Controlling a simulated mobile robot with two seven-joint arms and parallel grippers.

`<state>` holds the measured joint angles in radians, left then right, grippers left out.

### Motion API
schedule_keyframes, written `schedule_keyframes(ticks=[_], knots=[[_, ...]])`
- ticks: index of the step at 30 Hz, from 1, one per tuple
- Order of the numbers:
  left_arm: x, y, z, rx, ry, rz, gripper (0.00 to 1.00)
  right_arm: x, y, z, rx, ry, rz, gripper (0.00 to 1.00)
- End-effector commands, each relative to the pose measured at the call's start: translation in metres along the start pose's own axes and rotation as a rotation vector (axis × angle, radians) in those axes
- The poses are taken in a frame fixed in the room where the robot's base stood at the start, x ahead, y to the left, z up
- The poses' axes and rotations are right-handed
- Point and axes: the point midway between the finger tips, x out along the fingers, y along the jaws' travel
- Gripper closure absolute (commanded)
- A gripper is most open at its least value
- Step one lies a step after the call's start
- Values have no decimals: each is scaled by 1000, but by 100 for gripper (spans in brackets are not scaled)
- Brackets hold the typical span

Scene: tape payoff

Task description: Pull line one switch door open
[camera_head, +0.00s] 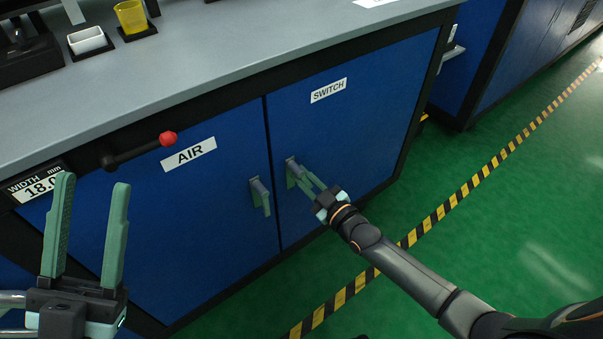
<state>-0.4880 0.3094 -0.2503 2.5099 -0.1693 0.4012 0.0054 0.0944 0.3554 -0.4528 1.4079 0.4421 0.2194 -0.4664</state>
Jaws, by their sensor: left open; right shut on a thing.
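The blue switch door (355,115) has a white SWITCH label (328,90) near its top and looks closed, flush with the door beside it. My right gripper (297,170) is shut on the switch door's handle (291,163) near the door's left edge; the fingers partly hide the handle. My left gripper (90,190) is open and empty at the lower left, its two green fingers pointing up, in front of the cabinet.
The blue AIR door (180,215) with its own grey handle (261,195) is left of the switch door. A red-knobbed lever (168,138) sticks out above it. The grey countertop (210,55) holds a yellow cup (130,16) and a white dish (87,40). Green floor (500,210) is clear at right.

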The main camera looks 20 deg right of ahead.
Motion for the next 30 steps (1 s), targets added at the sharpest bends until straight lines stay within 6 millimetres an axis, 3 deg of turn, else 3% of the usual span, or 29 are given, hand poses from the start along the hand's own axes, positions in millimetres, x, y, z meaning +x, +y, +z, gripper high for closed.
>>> schedule_keyframes(ticks=[15, 30], knots=[[22, -11, -25, 40, 21, 6, 50, 0, 14, -5, -493, -2, 1, 100], [28, -17, -32, 65, 18, -5, 50, 0, 22, -11, -923, -2, 0, 100]])
